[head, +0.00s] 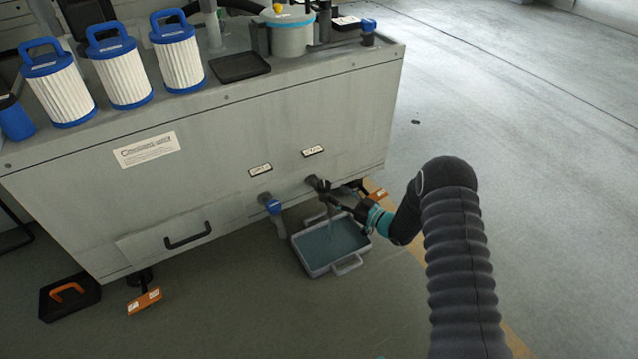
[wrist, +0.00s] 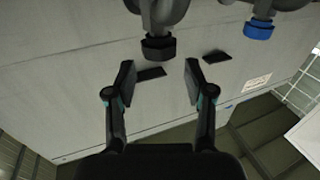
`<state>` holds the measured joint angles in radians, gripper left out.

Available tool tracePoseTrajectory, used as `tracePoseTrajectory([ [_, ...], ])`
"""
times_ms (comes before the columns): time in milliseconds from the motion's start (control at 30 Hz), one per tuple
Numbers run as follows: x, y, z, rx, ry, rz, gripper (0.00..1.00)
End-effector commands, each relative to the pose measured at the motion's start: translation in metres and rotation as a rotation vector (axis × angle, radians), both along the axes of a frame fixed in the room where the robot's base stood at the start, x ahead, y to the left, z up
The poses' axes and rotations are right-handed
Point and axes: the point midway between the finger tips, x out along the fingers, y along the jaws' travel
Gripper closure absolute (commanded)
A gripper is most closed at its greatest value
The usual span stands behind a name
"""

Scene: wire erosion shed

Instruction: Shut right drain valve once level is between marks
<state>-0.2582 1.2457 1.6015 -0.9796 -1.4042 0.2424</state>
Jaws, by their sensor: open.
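In the head view the right drain valve (head: 317,183), with a dark handle, sticks out of the grey tank's front. A thin stream appears to fall below it into a grey tray (head: 348,264) holding blue-grey liquid. Level marks are too small to make out. My gripper (head: 335,200) is at the right valve, partly overlapping it. In the wrist view the dark valve end (wrist: 158,47) lies just beyond the gap between my open fingers (wrist: 160,80), with nothing held. The left drain valve (head: 271,205) has a blue handle; it also shows in the wrist view (wrist: 259,29).
The tank (head: 215,135) carries several white filters with blue handles (head: 178,60) and a black tray (head: 240,67) on top. Small labels (head: 313,151) sit above the valves. A black tray (head: 70,297) lies at the lower left. The floor at right is mostly clear.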

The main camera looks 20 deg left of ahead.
Motion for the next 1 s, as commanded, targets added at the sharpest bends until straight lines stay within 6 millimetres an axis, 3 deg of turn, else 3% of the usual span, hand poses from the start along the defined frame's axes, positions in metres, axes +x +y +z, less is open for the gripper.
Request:
tracePoseTrajectory([
  [300, 0.020, 0.056, 0.000, 0.000, -0.001, 0.002, 0.47],
  [500, 0.029, 0.079, 0.000, 0.000, -0.001, 0.000, 0.47],
  [967, 0.033, 0.089, 0.000, -0.001, 0.001, -0.001, 0.47],
  [1000, 0.033, 0.089, 0.000, -0.001, 0.001, -0.001, 0.57],
])
